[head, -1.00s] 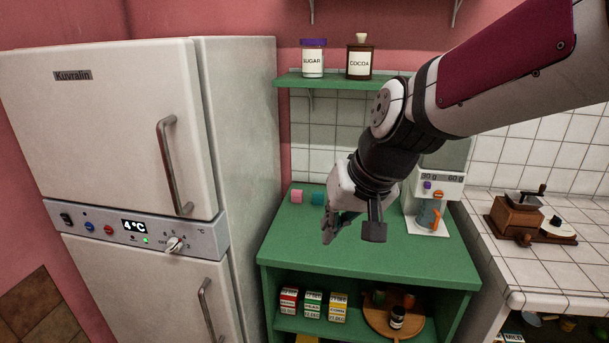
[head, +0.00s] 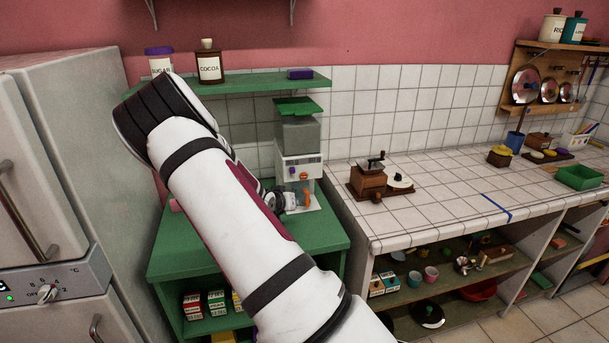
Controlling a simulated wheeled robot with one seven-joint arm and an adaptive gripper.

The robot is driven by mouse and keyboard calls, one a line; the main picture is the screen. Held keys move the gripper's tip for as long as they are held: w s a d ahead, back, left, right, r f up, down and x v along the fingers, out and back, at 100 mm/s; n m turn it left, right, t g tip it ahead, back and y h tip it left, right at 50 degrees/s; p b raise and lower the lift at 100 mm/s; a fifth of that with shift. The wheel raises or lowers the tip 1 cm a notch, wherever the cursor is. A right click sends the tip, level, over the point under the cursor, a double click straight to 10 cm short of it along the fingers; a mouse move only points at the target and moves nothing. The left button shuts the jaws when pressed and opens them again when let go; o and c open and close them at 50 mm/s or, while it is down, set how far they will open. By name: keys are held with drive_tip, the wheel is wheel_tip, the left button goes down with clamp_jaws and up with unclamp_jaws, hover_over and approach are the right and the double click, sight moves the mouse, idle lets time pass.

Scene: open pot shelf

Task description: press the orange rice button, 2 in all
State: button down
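The dispenser (head: 299,160) stands at the back right of the green shelf unit, with a grey hopper and a green lid above its white front. The orange button (head: 303,176) is on its front, right of and slightly below a purple button (head: 292,170). Its display is too small to read. An orange cup handle (head: 307,197) shows low at the dispenser; most of the cup is hidden. My arm crosses the view in front of the shelf unit. A grey-white part of my wrist or gripper shows beside the dispenser's lower left. My fingertips cannot be made out.
The green shelf top (head: 190,240) is largely hidden by my arm. A fridge (head: 50,150) stands at left. A tiled counter (head: 430,195) at right bears a coffee grinder (head: 368,182). A wall shelf (head: 255,84) holds a cocoa jar (head: 209,64) and a purple block (head: 300,73).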

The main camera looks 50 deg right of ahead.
sight(304, 176)
drive_tip(key=s+d+h+p, duration=0.1)
drive_tip(key=s+d+h, duration=0.1)
drive_tip(key=d, duration=0.4)
drive_tip(key=shift+s+f+g+h, duration=0.15)
drive_tip(key=shift+s+g+h, duration=0.2)
drive_tip(key=shift+h, duration=0.55)
drive_tip(key=shift+w+d, duration=0.1)
drive_tip(key=shift+d, duration=0.05)
drive_tip(key=w+d+b, duration=0.4)
drive_tip(key=w+b, duration=0.2)
drive_tip(key=w, duration=0.1)
drive_tip(key=shift+w+d+b, duration=0.15)
drive_tip(key=shift+d+b, duration=0.05)
drive_tip(key=shift+b, duration=0.15)
